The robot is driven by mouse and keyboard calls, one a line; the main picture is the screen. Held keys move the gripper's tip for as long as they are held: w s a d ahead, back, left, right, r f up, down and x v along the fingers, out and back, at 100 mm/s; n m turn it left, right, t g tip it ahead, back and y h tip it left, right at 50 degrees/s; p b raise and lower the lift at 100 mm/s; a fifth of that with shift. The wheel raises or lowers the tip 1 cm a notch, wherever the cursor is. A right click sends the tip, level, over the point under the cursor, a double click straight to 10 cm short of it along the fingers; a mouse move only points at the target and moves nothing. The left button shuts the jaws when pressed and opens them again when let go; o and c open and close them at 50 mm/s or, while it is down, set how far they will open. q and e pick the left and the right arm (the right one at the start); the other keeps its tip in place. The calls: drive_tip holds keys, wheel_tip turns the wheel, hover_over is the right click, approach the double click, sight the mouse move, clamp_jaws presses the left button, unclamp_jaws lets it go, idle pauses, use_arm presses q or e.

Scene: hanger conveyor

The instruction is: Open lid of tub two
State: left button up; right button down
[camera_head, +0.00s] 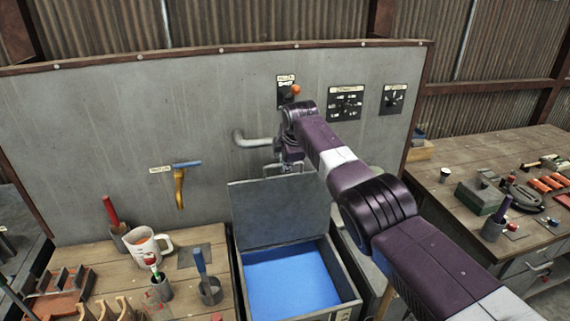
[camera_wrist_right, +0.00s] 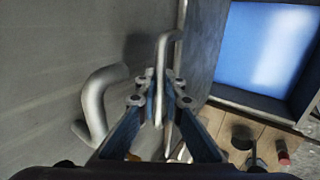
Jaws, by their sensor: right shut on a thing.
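A grey metal tub (camera_head: 349,294) with blue contents (camera_head: 288,280) stands against the wall panel. Its lid (camera_head: 280,212) is raised to nearly upright, so the inside shows. My right gripper (camera_head: 289,163) is at the lid's top edge, shut on the lid handle (camera_wrist_right: 163,55). In the right wrist view the fingers of the right gripper (camera_wrist_right: 160,98) close around this bar, with the lid (camera_wrist_right: 204,50) and the blue contents (camera_wrist_right: 268,40) to the right. I see no readable number on this tub. My left gripper is not in view.
A bent grey pipe (camera_head: 253,141) sticks out of the panel close to my right gripper; it also shows in the wrist view (camera_wrist_right: 96,103). A brass tap (camera_head: 180,185) is to the left. A bench with a mug (camera_head: 143,243) and tool cups stands left of the tub.

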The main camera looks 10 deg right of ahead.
drive_tip(key=c, duration=2.1)
unclamp_jaws()
drive_tip(key=shift+a, duration=0.1)
drive_tip(key=shift+r, duration=0.1)
drive_tip(key=v, duration=1.2)
